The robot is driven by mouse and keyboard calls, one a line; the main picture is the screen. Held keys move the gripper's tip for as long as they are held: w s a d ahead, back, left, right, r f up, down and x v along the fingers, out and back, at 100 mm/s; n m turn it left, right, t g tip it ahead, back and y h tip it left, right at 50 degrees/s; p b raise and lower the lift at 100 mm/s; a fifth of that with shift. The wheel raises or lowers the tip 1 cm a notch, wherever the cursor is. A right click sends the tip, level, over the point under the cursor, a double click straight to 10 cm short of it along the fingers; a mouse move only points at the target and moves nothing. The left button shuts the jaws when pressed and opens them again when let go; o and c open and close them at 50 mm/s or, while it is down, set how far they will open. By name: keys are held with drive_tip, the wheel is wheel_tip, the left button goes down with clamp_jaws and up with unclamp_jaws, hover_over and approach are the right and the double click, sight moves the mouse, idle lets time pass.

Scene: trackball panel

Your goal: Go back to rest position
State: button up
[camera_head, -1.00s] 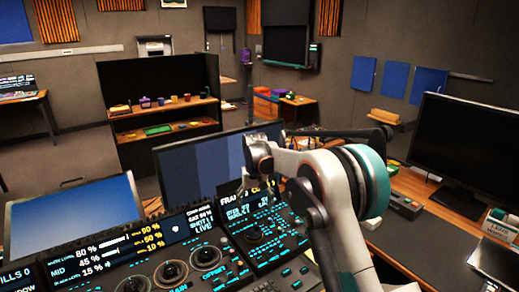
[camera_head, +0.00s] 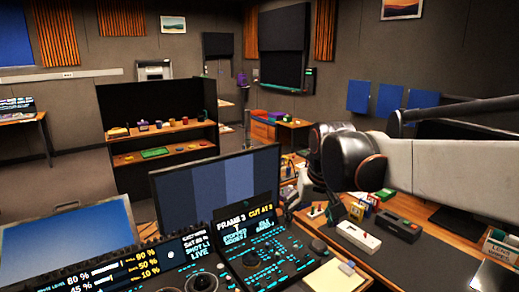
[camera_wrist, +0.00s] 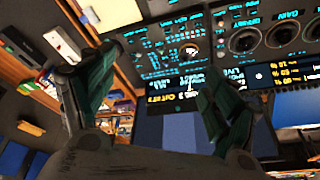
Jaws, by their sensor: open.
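My arm extends from the right edge of the head view, above the desk. My gripper (camera_wrist: 155,90) shows in the wrist view with two dark green fingers spread apart and nothing between them. In the head view the gripper end is partly hidden behind my arm's wrist joint. The black trackball panel (camera_head: 268,268) has lit cyan labels and displays, and sits at the bottom of the head view. It also shows upside down in the wrist view (camera_wrist: 215,42), with round ringed controls. My fingers appear apart from it.
A striped blue monitor (camera_head: 215,188) stands behind the panel, with another blue screen (camera_head: 68,245) at left. A wooden desk holds a white device (camera_head: 358,236), a dark box (camera_head: 398,226) and small items. A dark shelf unit (camera_head: 155,105) stands farther back.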

drive_tip(key=s+d+f+t, duration=0.1)
drive_tip(key=s+d+f, duration=0.1)
drive_tip(key=s, duration=0.5)
drive_tip(key=s+d+f+t, duration=0.1)
drive_tip(key=s+d, duration=0.2)
drive_tip(key=s, duration=0.5)
drive_tip(key=s+d+f+t, duration=0.1)
drive_tip(key=s+d+f, duration=0.1)
drive_tip(key=s, duration=0.5)
drive_tip(key=shift+s+d+f+m, duration=0.2)
drive_tip(key=shift+s+f+m, duration=0.05)
drive_tip(key=shift+f+m, duration=0.1)
idle(1.8)
